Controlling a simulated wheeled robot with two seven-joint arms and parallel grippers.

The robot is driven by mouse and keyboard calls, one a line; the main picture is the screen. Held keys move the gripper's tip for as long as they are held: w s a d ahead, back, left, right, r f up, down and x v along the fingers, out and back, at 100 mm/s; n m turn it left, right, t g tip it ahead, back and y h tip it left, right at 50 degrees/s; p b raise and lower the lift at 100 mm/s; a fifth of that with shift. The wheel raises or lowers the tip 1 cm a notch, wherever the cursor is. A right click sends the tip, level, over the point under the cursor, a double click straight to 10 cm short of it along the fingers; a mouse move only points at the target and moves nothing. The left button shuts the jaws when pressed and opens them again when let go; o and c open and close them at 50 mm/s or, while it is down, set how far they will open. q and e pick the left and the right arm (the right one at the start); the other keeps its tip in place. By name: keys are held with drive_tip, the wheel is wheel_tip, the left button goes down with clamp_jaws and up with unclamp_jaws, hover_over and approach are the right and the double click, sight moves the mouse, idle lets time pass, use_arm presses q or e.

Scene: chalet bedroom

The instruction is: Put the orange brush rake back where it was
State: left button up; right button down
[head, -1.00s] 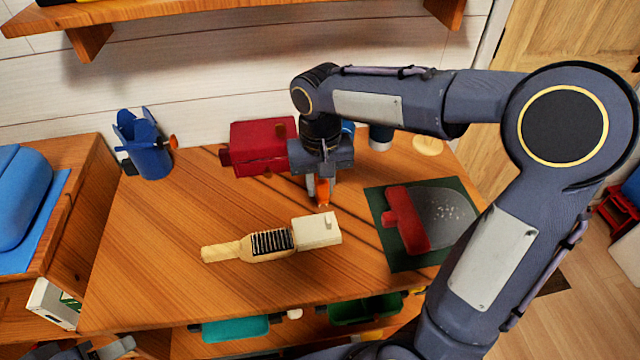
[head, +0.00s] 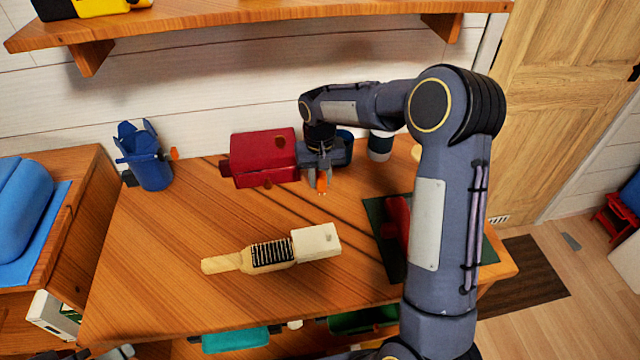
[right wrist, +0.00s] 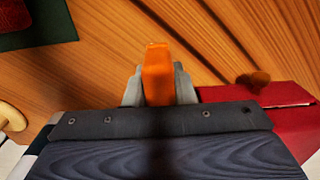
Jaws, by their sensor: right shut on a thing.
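The orange brush rake shows as a small orange piece (head: 322,184) below my right gripper (head: 321,177) in the head view. In the right wrist view the orange brush rake (right wrist: 158,75) stands between the two grey fingers of my right gripper (right wrist: 159,88), which is shut on it. The gripper is over the back of the wooden table (head: 200,300), close to the right of a red box (head: 265,158). Most of the brush rake is hidden. Grey parts at the bottom left edge may be my left gripper (head: 110,352); its jaws cannot be made out.
A wooden brush with a pale block (head: 316,243) lies mid-table. A blue cup holder (head: 150,168) stands at back left. A green mat (head: 385,215) with a red-handled thing (head: 396,220) is partly behind my right arm. A shelf (head: 280,22) overhangs. The table's left front is clear.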

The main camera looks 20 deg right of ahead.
sight(320, 186)
drive_tip(key=shift+w+f, duration=0.15)
drive_tip(key=shift+f, duration=1.6)
drive_tip(key=shift+d+f, duration=0.1)
drive_tip(key=shift+f, duration=0.1)
drive_tip(key=c, duration=1.2)
unclamp_jaws()
drive_tip(key=shift+r, duration=0.15)
